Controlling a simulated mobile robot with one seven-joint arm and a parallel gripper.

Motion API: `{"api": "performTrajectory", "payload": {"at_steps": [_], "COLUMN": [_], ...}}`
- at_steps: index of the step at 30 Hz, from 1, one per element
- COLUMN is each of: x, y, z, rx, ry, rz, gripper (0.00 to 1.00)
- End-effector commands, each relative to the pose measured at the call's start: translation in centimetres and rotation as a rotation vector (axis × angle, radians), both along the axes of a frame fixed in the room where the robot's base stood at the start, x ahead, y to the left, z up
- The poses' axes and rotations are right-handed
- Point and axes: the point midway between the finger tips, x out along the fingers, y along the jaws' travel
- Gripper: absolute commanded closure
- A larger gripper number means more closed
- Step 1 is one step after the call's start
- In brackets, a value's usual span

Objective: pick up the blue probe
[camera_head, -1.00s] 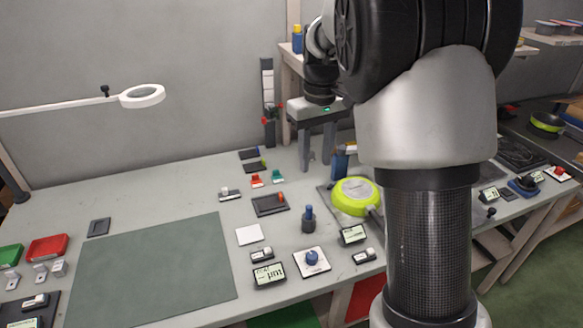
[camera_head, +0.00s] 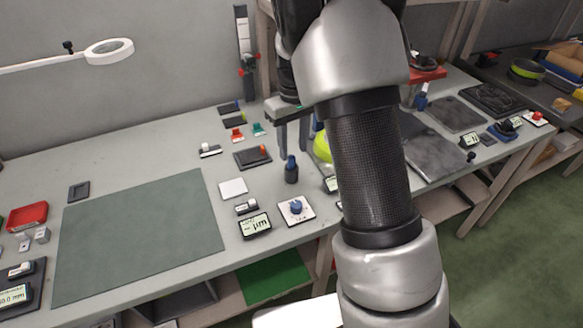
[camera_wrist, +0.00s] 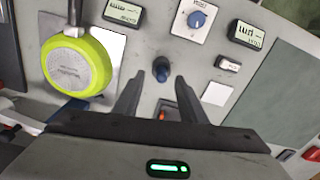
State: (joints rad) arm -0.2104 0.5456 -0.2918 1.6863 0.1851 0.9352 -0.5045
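The blue probe (camera_head: 291,170) looks like a small dark blue upright cylinder with a narrower top, standing on the grey bench. In the wrist view the probe (camera_wrist: 162,69) shows from above, just past the fingertips and roughly centred between them. My gripper (camera_head: 292,149) is above the bench with its fingers pointing down, and in the head view the fingers appear just above the probe's top. In the wrist view my gripper (camera_wrist: 158,82) is open, with its two dark fingers apart and nothing held. I cannot tell the exact height gap.
A lime-green pan (camera_wrist: 77,63) lies beside the gripper, partly hidden by my arm in the head view. A white plate with a blue knob (camera_head: 296,210), a display box (camera_head: 255,224) and a dark tray with an orange-red piece (camera_head: 252,158) surround the probe. The green mat (camera_head: 140,235) is clear.

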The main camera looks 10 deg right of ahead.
Motion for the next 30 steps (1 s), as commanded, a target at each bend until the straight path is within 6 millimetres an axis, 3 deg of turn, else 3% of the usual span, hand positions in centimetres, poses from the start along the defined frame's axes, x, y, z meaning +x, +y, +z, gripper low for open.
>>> {"api": "performTrajectory", "payload": {"at_steps": [9, 16, 23, 30], "x": [0.2, 0.2, 0.2, 0.2], "y": [0.5, 0.4, 0.4, 0.4], "z": [-4.5, -4.6, -4.6, -4.6], "rx": [0.000, 0.001, 0.001, 0.000], "ry": [0.002, 0.001, 0.001, 0.001], "rz": [-0.001, 0.000, 0.000, 0.000], "gripper": [0.62, 0.62, 0.99, 1.00]}}
